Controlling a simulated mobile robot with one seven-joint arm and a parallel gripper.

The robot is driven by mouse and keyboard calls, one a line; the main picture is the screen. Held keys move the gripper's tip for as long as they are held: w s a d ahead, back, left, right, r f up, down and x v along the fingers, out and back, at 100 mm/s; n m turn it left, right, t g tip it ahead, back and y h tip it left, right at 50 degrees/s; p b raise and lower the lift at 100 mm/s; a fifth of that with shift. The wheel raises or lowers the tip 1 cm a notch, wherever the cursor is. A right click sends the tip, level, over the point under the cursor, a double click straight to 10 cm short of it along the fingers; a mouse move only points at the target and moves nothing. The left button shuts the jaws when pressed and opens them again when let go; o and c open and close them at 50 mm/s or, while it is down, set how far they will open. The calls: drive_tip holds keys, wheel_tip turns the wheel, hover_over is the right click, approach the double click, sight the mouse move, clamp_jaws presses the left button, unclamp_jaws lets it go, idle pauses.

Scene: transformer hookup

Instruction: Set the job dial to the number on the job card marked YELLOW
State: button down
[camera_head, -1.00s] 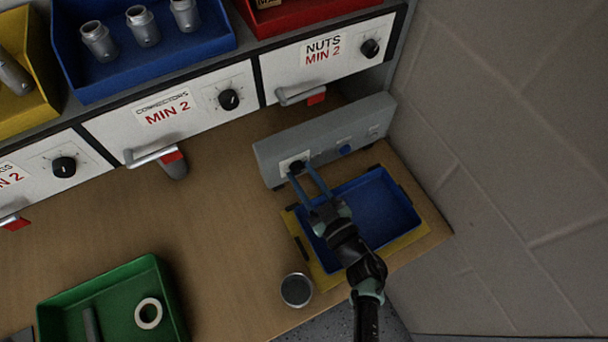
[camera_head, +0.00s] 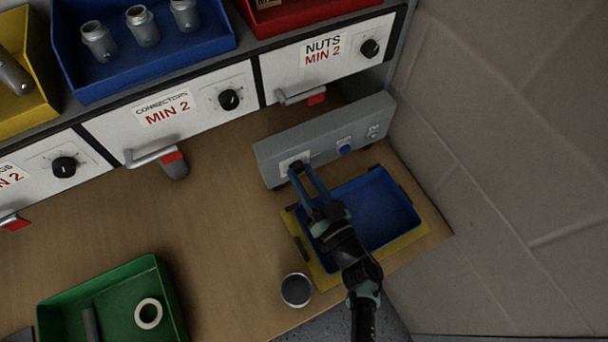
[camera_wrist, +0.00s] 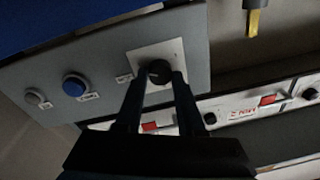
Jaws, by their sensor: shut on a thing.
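The job dial (camera_wrist: 158,71) is a black knob on a pale square plate at the left end of a grey control box (camera_head: 338,136). My gripper (camera_head: 298,168) reaches up to that plate in the head view. In the wrist view my gripper (camera_wrist: 160,78) has one finger on each side of the knob and is shut on it. The fingers hide part of the knob, and the numbers on its plate are too small to read. I cannot make out a job card marked YELLOW in either view.
A blue button (camera_head: 344,147) sits on the box right of the dial. A blue tray (camera_head: 408,212) on a yellow base lies below my arm. A round can (camera_head: 296,290) and green tray (camera_head: 152,268) stand nearby. Drawers with black knobs (camera_head: 229,99) line the back.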

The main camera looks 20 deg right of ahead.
idle(0.3)
drive_tip(key=c, duration=0.5)
unclamp_jaws()
wheel_tip(320, 180, up, 10)
drive_tip(key=shift+r+p, duration=0.1)
drive_tip(key=shift+p, duration=1.1)
